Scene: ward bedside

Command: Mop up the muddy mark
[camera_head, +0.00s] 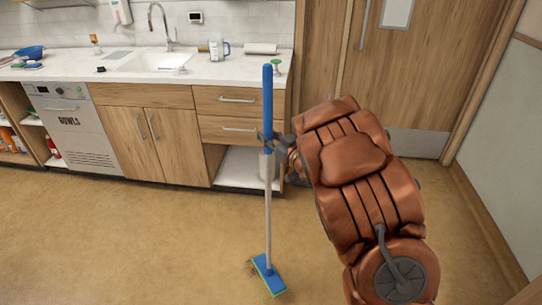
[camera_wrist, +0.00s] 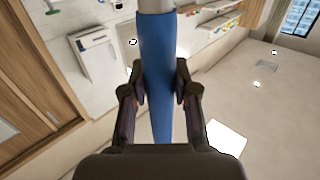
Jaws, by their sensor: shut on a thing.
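The mop has a blue grip (camera_head: 267,90), a grey pole (camera_head: 268,210) and a flat blue head with a green edge (camera_head: 269,276). It stands nearly upright with its head at the floor. My gripper (camera_head: 271,143) is shut around the handle, at the lower part of the blue grip. In the wrist view, the two fingers of my gripper (camera_wrist: 160,78) press on both sides of the blue grip (camera_wrist: 155,45). A small brown patch (camera_head: 252,267), perhaps the muddy mark, shows at the left edge of the mop head. The head may hide more of it.
A counter (camera_head: 230,72) with a sink (camera_head: 155,61) and wooden cabinets (camera_head: 160,140) stands behind the mop. A wooden door (camera_head: 420,75) is at the back right. The tan floor (camera_head: 130,235) left of the mop is clear.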

